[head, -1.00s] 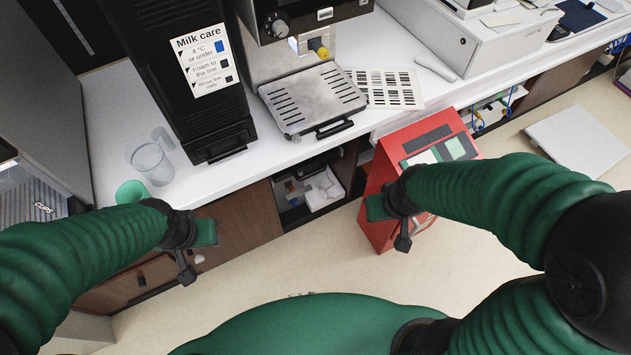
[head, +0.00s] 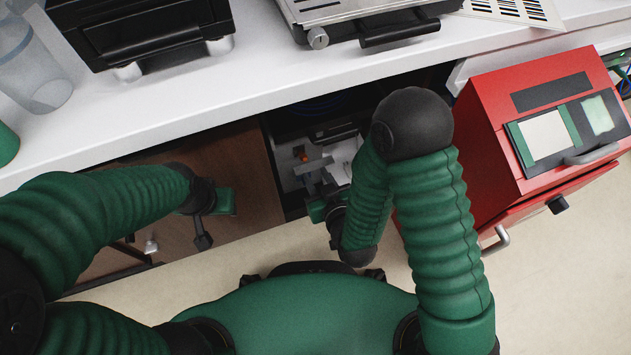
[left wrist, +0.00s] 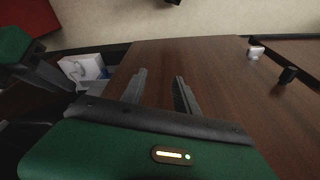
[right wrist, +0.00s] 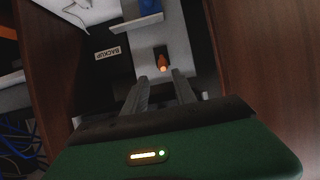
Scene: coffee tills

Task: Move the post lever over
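What looks like the post lever, a small orange-tipped lever (right wrist: 163,66), stands in a dark slot of a pale unit inside the open cupboard. Its orange tip also shows in the head view (head: 303,157). A label reading BACKUP is on a dark panel beside it in the right wrist view. My right gripper (right wrist: 159,76) is open, its fingers pointing at the lever; the tip shows just beyond the fingertips, and I cannot tell whether they touch. In the head view my right gripper (head: 320,208) is at the cupboard opening, partly hidden by my forearm. My left gripper (left wrist: 160,76) is open and empty before the brown cupboard door.
The white counter (head: 180,115) edge runs above the cupboard. A red cabinet (head: 490,130) with a handle stands at the right. The brown door (head: 245,180) is left of the opening. Blue cables (right wrist: 18,140) hang at the left in the right wrist view.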

